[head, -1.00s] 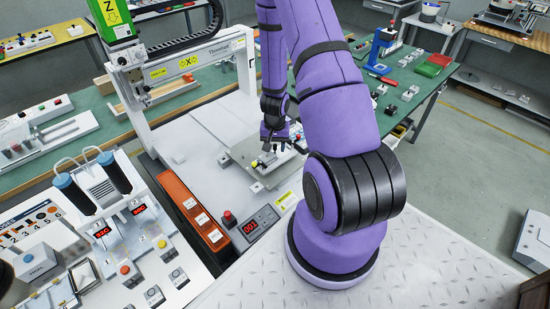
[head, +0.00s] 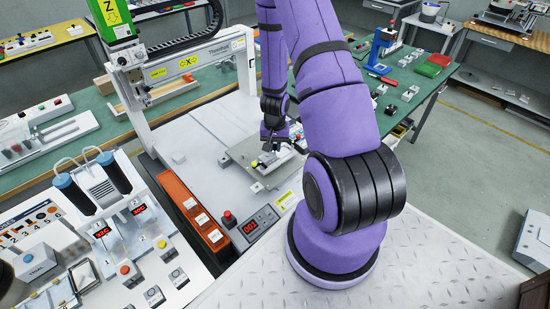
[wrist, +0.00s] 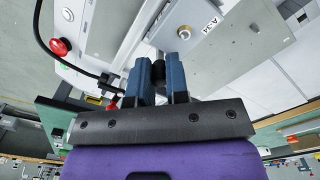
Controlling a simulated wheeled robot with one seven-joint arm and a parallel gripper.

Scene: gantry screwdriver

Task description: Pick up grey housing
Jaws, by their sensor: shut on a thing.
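My gripper (head: 268,147) is low over the grey fixture plate (head: 242,151) on the bed of the gantry machine. In the wrist view my gripper (wrist: 159,76) has its two dark blue fingers close together, shut on a dark part (wrist: 157,66) between them. I take this to be part of the grey housing, most of which is hidden by the fingers. In the head view a small light grey piece with a yellow spot is at the fingertips, too small to make out clearly. I cannot tell whether the held thing is clear of the plate.
The white gantry frame (head: 140,118) stands around the left and back of the bed. A red button (head: 228,215) and a counter box (head: 251,226) are at the bed's front edge, beside an orange switch strip (head: 190,207).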

